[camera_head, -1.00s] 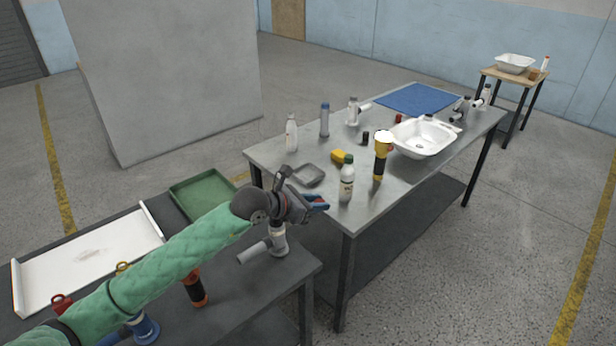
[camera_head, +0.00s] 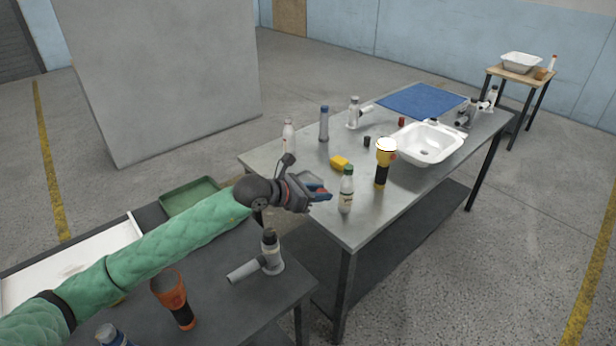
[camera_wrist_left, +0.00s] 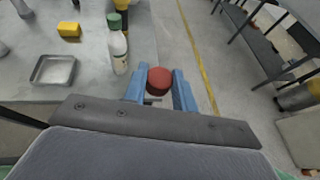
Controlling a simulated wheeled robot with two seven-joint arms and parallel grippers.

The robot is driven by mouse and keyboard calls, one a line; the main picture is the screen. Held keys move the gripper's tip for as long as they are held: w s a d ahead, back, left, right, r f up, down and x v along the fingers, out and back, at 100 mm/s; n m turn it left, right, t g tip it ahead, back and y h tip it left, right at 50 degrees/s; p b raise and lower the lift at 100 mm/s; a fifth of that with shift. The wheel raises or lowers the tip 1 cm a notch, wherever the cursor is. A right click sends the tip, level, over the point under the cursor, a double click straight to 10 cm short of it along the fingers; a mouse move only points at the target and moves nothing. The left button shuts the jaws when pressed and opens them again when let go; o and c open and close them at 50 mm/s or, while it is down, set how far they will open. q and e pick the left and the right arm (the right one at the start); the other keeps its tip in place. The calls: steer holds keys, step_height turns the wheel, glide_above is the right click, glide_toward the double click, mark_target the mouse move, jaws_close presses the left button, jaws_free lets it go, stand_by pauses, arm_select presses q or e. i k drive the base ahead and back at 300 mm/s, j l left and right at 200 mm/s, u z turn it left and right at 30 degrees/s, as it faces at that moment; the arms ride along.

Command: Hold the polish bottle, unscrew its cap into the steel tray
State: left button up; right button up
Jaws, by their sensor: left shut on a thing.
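A white bottle with a green cap (camera_head: 346,190) stands upright near the front edge of the steel-topped table; it also shows in the left wrist view (camera_wrist_left: 118,52). I cannot tell whether it is the polish bottle. My left gripper (camera_head: 322,194) is just left of this bottle, apart from it. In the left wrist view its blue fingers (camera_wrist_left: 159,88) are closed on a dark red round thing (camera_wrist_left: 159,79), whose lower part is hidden. The small steel tray (camera_wrist_left: 53,70) lies empty on the table; in the head view my gripper hides it. My right gripper is not in view.
A yellow block (camera_head: 339,162), a yellow-and-black torch (camera_head: 382,172), a white basin (camera_head: 430,145) and several bottles stand on the table. A dark bench (camera_head: 225,290) nearer me holds an orange torch (camera_head: 172,292) and a grey fitting (camera_head: 268,255). The floor right of the table is clear.

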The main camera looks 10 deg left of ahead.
mark_target(289, 145)
steer(key=i, duration=1.2)
